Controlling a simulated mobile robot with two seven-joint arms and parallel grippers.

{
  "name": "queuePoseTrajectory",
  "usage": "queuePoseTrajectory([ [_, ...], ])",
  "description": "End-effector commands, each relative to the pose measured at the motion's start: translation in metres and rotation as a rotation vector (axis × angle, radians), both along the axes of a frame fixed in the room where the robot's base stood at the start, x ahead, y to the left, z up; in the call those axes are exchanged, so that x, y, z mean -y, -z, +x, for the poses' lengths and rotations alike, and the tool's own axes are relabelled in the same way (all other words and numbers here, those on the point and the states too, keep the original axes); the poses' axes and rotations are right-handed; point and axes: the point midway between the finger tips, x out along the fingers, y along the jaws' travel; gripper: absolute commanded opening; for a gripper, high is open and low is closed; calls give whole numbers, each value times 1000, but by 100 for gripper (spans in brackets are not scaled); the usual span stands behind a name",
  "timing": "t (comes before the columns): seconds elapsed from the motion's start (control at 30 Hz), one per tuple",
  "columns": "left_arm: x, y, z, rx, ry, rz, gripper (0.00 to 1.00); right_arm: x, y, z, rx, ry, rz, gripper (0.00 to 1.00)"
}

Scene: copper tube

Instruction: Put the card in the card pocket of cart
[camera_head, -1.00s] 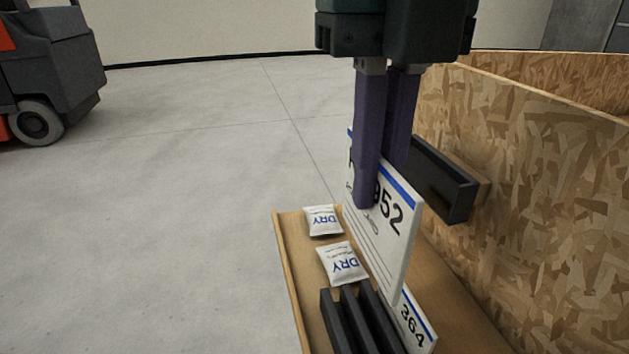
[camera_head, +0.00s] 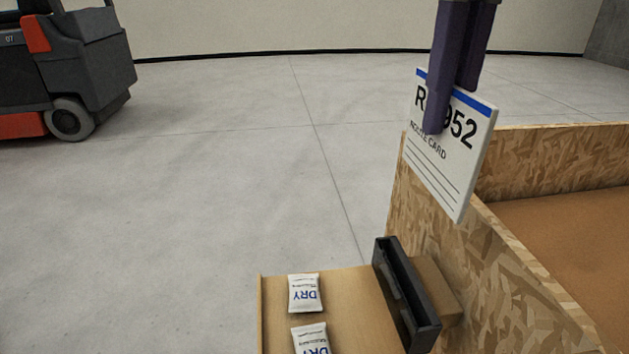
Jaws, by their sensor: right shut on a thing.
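The card (camera_head: 440,172) is white with a blue top stripe, the words "ROUTE CARD" and a number ending in 952. My right gripper (camera_head: 436,128) is shut on its upper part, and its fingers cover some of the print. It holds the card tilted in the air, above and in front of the wooden panel wall. The black card pocket (camera_head: 405,296) is a narrow slotted holder on a block at the panel's side, below and left of the card, apart from it. My left gripper is not in view.
A cardboard-coloured shelf (camera_head: 345,297) carries two white "DRY" packets (camera_head: 304,293) left of the pocket. The chipboard wall (camera_head: 500,262) borders a bin on the right. A grey and orange vehicle (camera_head: 70,70) stands far left on open floor.

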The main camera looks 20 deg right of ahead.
Motion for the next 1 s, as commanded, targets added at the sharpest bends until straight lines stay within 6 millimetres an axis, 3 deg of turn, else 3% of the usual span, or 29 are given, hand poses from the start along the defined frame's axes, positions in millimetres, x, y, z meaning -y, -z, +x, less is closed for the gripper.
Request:
queuePoseTrajectory([
  [0.03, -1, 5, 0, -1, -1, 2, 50, 0, 19, -1, -7, 0, -2, 0],
  [0.2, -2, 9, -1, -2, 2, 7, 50, 0, 70, -2, -7, 0, -2, 0],
  [0.4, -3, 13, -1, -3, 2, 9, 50, 0, 117, -1, -3, -1, 0, 0],
  [0.63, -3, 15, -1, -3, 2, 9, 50, 0, 139, -1, -2, -1, -1, 0],
  [0.8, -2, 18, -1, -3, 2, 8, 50, 0, 167, -1, -3, -1, 0, 0],
  [1.0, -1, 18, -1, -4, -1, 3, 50, 0, 175, 0, 1, -2, 0, 0],
])
